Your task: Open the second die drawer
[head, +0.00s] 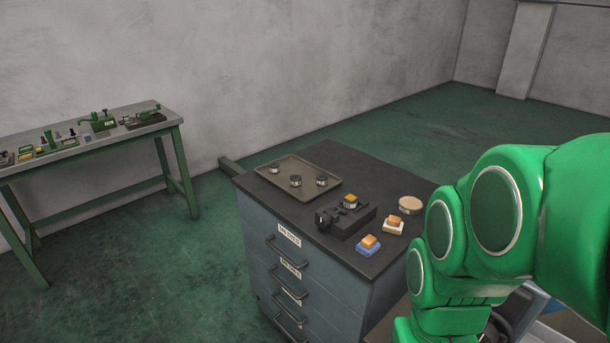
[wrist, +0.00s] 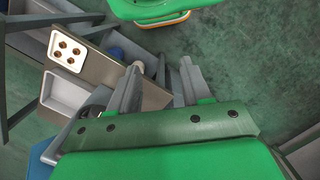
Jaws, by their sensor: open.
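The blue-grey die cabinet (head: 340,292) stands in the middle of the head view, with labelled drawers stacked on its front. The second drawer from the top has a white label (head: 291,268) and a dark bar handle (head: 286,281). All visible drawers look closed and flush. In the head view my green arm hides the gripper.
On the cabinet top are a tray (head: 269,171) with several dark dies, a black fixture (head: 340,222), blocks and a round wooden disc (head: 411,205). A workbench (head: 90,144) with tools stands at left. Green floor before the cabinet is clear.

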